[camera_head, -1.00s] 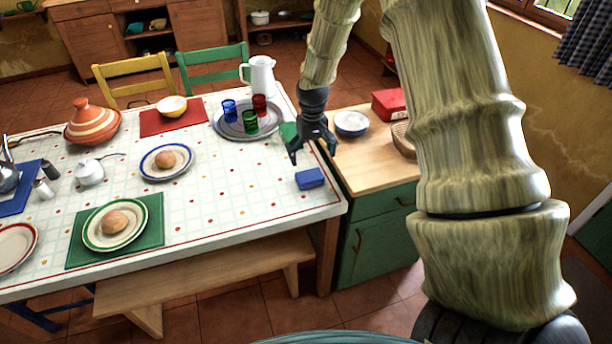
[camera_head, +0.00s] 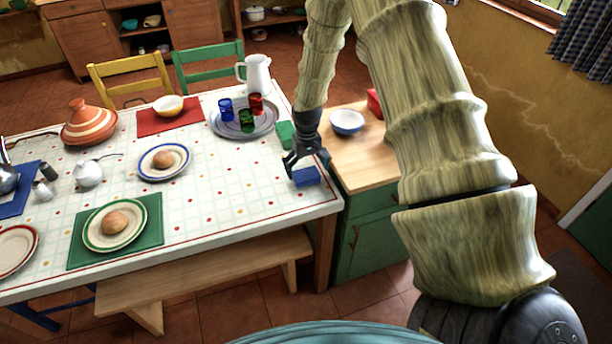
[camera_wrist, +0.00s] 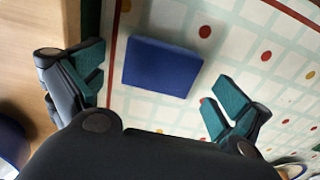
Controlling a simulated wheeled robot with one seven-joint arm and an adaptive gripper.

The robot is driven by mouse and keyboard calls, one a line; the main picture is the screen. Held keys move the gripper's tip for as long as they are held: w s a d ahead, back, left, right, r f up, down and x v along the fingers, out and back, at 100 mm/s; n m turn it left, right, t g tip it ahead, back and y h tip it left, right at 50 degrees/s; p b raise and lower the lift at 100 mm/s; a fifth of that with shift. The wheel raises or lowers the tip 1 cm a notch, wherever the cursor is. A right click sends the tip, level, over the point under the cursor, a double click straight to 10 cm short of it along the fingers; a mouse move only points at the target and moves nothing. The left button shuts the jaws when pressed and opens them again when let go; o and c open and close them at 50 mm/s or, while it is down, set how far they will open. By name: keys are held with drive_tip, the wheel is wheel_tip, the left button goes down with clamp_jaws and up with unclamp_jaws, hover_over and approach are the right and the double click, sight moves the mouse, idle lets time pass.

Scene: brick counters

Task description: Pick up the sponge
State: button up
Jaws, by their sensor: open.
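The sponge is a blue block (camera_head: 306,177) lying flat on the checked tablecloth near the right edge of the table. In the wrist view the sponge (camera_wrist: 162,67) lies ahead of and between the open fingers, nearer the top of the picture. My gripper (camera_head: 307,172) is open above and just behind the sponge, its fingers partly overlapping it in the head view. In the wrist view my gripper (camera_wrist: 155,92) shows teal pads spread wide, with nothing between them but the cloth and the sponge beyond.
A metal tray (camera_head: 262,129) with coloured cups and a white jug (camera_head: 256,73) stand behind. A green item (camera_head: 285,133) lies beside my gripper. A wooden-topped counter (camera_head: 365,168) with a blue bowl (camera_head: 347,122) is at right. The cloth left of the sponge is clear.

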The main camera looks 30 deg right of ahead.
sight(306, 174)
drive_tip(key=shift+w+f+p, duration=0.1)
drive_tip(key=shift+f+p, duration=0.3)
drive_tip(key=shift+f, duration=1.15)
drive_tip(key=shift+c, duration=0.2)
drive_tip(key=c, duration=0.8)
drive_tip(key=shift+r, duration=0.2)
drive_tip(key=shift+r+b, duration=0.6)
drive_tip(key=shift+r, duration=0.35)
drive_tip(key=shift+s+a+r+b, duration=0.25)
drive_tip(key=shift+s+r+b, duration=0.15)
drive_tip(key=shift+r, duration=0.2)
drive_tip(key=s+a+b, duration=0.1)
drive_tip(key=s+a, duration=0.1)
drive_tip(key=s, duration=0.2)
drive_tip(key=s+a+r+b, duration=0.1)
drive_tip(key=s+a, duration=0.2)
drive_tip(key=s, duration=0.2)
drive_tip(key=s+a+b, duration=0.1)
drive_tip(key=s+a, duration=0.1)
drive_tip(key=s, duration=0.2)
drive_tip(key=shift+s+a+r, duration=0.15)
drive_tip(key=shift+r, duration=0.15)
